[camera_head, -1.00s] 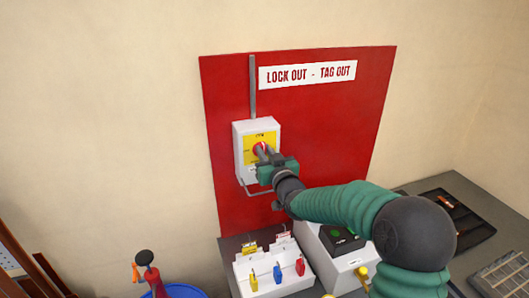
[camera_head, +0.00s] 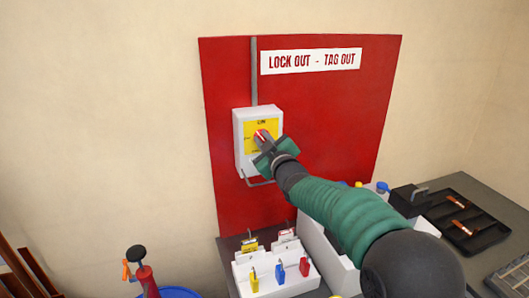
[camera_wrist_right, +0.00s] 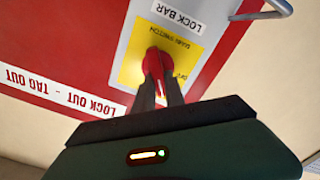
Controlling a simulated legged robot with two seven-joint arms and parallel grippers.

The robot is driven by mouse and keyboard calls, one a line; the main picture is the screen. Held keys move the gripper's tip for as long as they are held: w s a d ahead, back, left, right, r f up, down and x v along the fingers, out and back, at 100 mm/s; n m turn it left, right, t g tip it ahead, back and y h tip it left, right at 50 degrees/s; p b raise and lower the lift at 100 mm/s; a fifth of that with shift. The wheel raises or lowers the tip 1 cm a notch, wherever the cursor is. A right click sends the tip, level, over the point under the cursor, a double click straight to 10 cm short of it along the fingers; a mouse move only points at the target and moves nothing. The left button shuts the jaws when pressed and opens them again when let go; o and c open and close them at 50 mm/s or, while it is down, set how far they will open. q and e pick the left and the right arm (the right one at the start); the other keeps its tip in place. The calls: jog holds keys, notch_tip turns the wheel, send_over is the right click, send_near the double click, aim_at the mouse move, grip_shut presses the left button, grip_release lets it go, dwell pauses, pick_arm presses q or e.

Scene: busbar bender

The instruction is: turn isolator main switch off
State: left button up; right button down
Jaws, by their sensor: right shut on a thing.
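The isolator main switch is a white box (camera_head: 243,118) with a yellow plate and a red rotary knob (camera_head: 260,135), mounted on the red lock-out board (camera_head: 330,110). In the right wrist view the red knob (camera_wrist_right: 153,64) sits on the yellow plate (camera_wrist_right: 130,68), with the "MAIN SWITCH" label beside it. My right gripper (camera_head: 263,141) is at the front of the box, its two dark fingers closed on the knob. The fingers also show in the right wrist view (camera_wrist_right: 159,88). The gripper is tilted in the head view. My left gripper is not in view.
Below the board stands a white rack (camera_head: 275,270) with coloured padlocks and tags. A black tray (camera_head: 465,220) lies on the bench at the right. A metal lock bar (camera_wrist_right: 262,14) sticks out by the switch box.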

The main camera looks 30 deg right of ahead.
jog(key=shift+w+a+f+n+b, duration=0.15)
jog(key=shift+f+n+b, duration=0.15)
jog(key=shift+n+b, duration=1.4)
jog(key=shift+s+a+f+n+b, duration=0.1)
jog(key=shift+f+n+b, duration=0.25)
jog(key=shift+n+b, duration=1.3)
jog(key=shift+w+a+f+n+b, duration=0.15)
jog(key=shift+f+n+b, duration=0.15)
jog(key=shift+n+b, duration=1.4)
jog(key=shift+f+n, duration=0.1)
jog(key=shift+n, duration=0.25)
jog(key=c, duration=1.4)
grip_release()
jog(key=shift+s, duration=0.15)
jog(key=shift+c, duration=0.2)
jog(key=shift+o, duration=0.2)
jog(key=shift+a+r, duration=0.15)
jog(key=shift+r, duration=0.05)
